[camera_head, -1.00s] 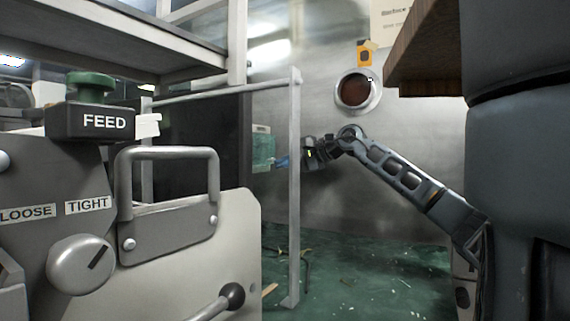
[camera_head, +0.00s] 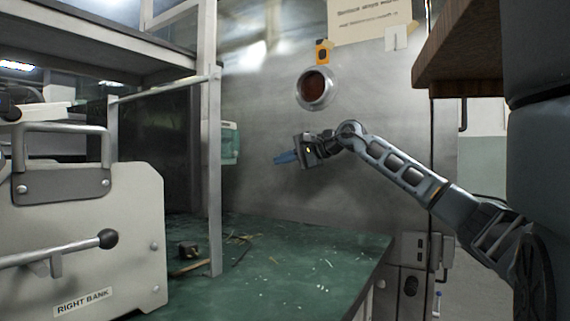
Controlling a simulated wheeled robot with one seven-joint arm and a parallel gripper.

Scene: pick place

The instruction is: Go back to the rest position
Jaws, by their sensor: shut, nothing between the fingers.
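My gripper (camera_head: 284,158) is at the end of my arm, which reaches in from the right.
A grey machine (camera_head: 80,225) with a handle and a black-knobbed lever stands at the left. A white post (camera_head: 214,170) rises from the bench left of my gripper. A wooden shelf (camera_head: 470,45) overhangs at upper right. Small debris and a cable lie on the bench.

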